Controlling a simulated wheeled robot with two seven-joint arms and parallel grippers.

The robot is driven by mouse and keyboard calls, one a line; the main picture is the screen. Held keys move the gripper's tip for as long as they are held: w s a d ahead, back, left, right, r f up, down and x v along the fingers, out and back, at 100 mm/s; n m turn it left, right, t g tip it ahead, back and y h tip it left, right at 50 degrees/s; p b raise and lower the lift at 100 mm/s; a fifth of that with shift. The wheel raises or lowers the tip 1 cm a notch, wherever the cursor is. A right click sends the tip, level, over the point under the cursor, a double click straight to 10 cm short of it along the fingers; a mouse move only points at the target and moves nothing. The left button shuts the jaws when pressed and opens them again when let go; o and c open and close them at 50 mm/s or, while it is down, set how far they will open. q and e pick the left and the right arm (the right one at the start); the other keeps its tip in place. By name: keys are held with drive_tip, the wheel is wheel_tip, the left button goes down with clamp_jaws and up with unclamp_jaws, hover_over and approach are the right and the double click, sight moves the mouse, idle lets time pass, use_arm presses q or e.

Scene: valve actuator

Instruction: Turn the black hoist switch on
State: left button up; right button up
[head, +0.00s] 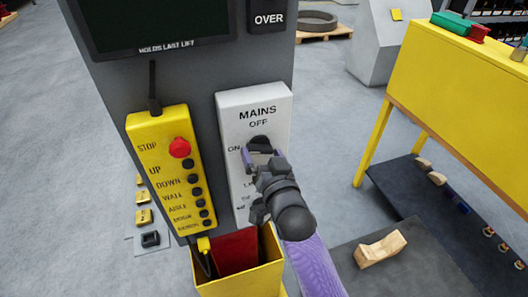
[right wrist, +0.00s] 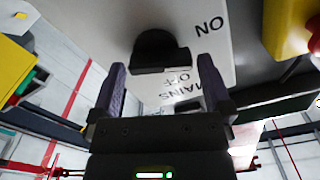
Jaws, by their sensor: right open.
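The black switch (head: 259,141) is a knob on the pale box (head: 225,105) marked MAINS, with OFF above it and ON to its left. In the right wrist view the black knob (right wrist: 155,52) has a thick bar across a round base. My right gripper (head: 262,156) is at the knob in the head view, covering its lower part and some lettering below. In the wrist view my right gripper (right wrist: 162,75) is open, with purple fingers on either side of the knob's bar and gaps between. I cannot tell which mark the knob points to. My left gripper is not in view.
A yellow pendant (head: 165,165) with a red stop button (head: 180,148) and several black buttons hangs left of the box. Both are on a grey column (head: 110,75). A yellow bin (head: 262,279) stands below. A yellow bench (head: 450,85) is at right.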

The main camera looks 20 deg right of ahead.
drive_tip(key=shift+w, duration=0.25)
drive_tip(key=c, duration=0.9)
drive_tip(key=shift+r+n+p, duration=0.15)
drive_tip(key=shift+n+p, duration=0.5)
drive_tip(key=shift+n, duration=0.15)
drive_tip(key=shift+c, duration=0.3)
drive_tip(key=shift+n, duration=0.9)
drive_tip(key=o, duration=1)
drive_tip(key=shift+f, duration=0.2)
drive_tip(key=shift+c, duration=0.2)
drive_tip(key=s, duration=1)
drive_tip(key=shift+d, duration=0.15)
